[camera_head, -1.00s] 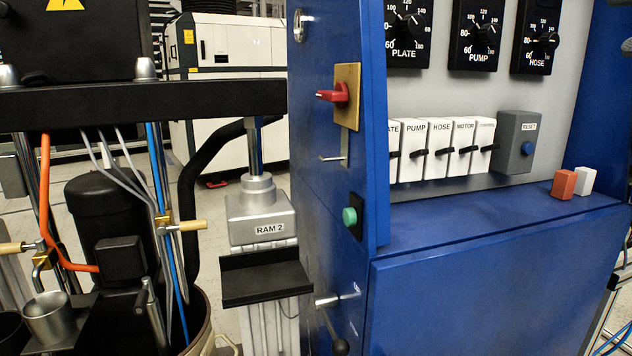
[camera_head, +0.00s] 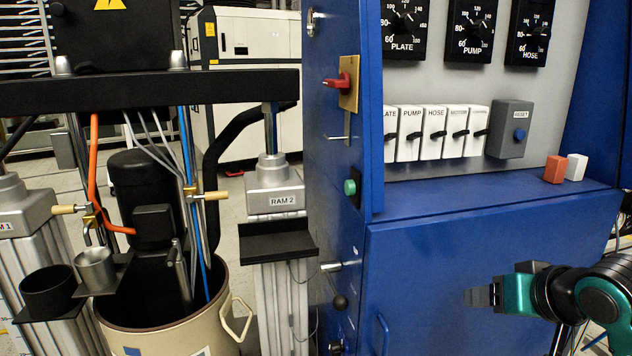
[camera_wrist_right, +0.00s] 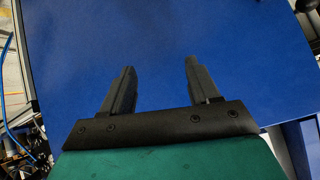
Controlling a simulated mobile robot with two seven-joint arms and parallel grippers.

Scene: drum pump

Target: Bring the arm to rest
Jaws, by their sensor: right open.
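My right gripper (camera_head: 478,297) comes in from the lower right in the head view, in front of the lower blue cabinet panel (camera_head: 440,255). In the right wrist view its two dark fingers (camera_wrist_right: 155,82) stand apart with nothing between them. Only the blue panel (camera_wrist_right: 150,35) shows beyond the fingertips. The gripper looks clear of the panel, though the exact gap cannot be told. My left gripper is in no view.
The cabinet carries dials, white switches (camera_head: 436,132), a reset box (camera_head: 509,130), a red rotary handle (camera_head: 338,84) and a green button (camera_head: 350,187). Orange and white blocks (camera_head: 555,169) sit on its ledge. The drum (camera_head: 150,342) and RAM 2 post (camera_head: 275,190) stand left.

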